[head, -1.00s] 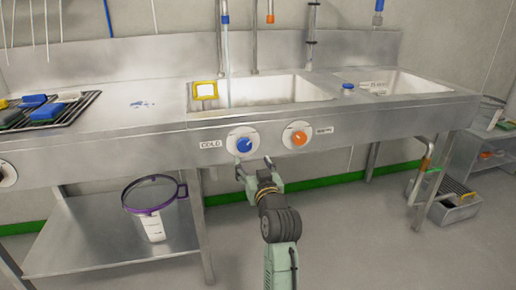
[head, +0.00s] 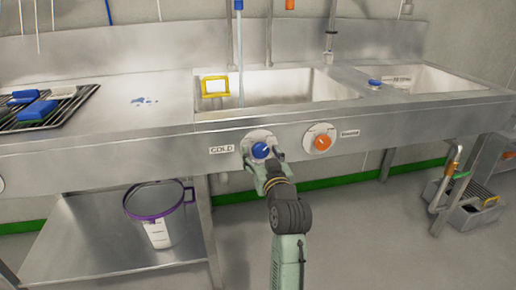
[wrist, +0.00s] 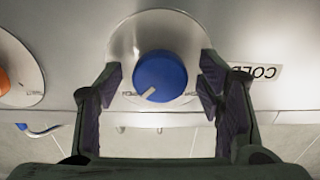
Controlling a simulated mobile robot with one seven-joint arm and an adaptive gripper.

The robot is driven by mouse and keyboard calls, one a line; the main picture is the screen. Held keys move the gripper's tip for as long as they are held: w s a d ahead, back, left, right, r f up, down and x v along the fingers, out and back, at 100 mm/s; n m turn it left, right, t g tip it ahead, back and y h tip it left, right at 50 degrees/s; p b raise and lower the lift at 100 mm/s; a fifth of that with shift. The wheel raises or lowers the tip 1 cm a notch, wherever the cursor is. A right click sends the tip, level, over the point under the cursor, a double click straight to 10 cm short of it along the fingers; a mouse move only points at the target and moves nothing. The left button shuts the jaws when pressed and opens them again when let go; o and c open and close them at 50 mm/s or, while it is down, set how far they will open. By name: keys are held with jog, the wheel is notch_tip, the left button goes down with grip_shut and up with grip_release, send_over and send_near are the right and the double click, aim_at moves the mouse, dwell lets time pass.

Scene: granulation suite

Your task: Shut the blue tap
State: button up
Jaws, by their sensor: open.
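The blue tap (head: 261,150) is a round knob on a pale disc on the sink's front panel, beside a COLD label (head: 222,149). In the wrist view the blue knob (wrist: 160,76) has a white mark pointing to its lower left. My gripper (head: 264,162) is open at the knob; in the wrist view its two fingers (wrist: 160,88) stand on either side of the knob with gaps between. A pale blue stream (head: 240,75) runs down into the left basin in the head view.
An orange knob (head: 322,143) sits to the right on the same panel. A purple-rimmed bucket (head: 157,218) stands on the lower shelf (head: 80,250). A yellow-framed item (head: 215,86) is at the basin's edge. The floor in front is clear.

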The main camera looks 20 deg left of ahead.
jog(key=shift+w+a, duration=0.15)
jog(key=shift+w, duration=0.1)
jog(key=shift+s, duration=0.1)
jog(key=shift+c, duration=0.2)
jog(key=shift+r, duration=0.1)
jog(key=c, duration=1.1)
